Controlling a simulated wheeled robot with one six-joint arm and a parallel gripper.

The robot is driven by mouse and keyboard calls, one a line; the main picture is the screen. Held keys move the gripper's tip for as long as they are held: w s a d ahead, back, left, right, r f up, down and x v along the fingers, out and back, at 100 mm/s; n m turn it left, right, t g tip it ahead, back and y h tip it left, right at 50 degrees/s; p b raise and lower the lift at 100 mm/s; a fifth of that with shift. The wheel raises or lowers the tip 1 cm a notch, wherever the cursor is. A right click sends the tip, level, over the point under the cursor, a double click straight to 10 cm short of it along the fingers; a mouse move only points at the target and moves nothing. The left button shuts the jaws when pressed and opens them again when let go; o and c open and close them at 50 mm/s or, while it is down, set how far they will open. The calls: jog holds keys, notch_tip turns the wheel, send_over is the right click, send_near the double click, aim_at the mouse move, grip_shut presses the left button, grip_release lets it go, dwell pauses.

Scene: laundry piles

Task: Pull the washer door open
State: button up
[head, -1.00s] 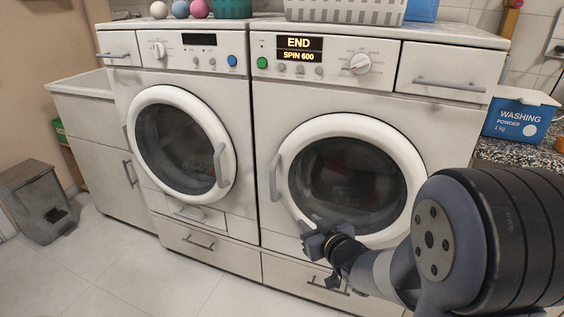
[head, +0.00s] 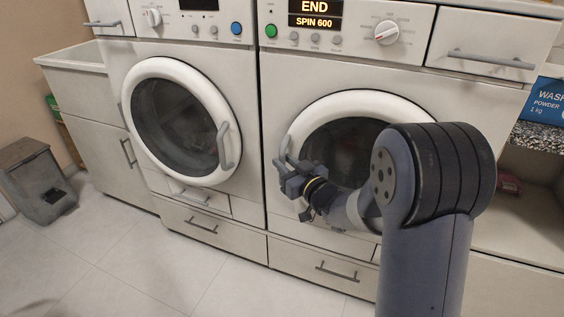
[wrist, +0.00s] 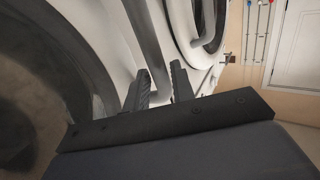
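The washer (head: 350,75) on the right shows END and SPIN 600 on its display. Its round white-rimmed door (head: 330,105) looks closed, with a grey bar handle (head: 284,146) on the left side. My gripper (head: 288,172) is at the lower part of this handle, and my arm hides the door's lower right. In the wrist view, the handle (wrist: 148,40) runs down between the two dark fingers of my gripper (wrist: 159,85). The fingers are apart, one on each side of the handle. A small gap shows beside it, and contact is unclear.
A second machine (head: 180,60) with a closed round door (head: 150,70) and its own handle stands close on the left. Drawers with bar handles (head: 335,270) lie below both machines. A grey bin (head: 38,180) stands far left. The floor (head: 130,265) in front is clear.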

jog(key=shift+x, duration=0.95)
grip_shut()
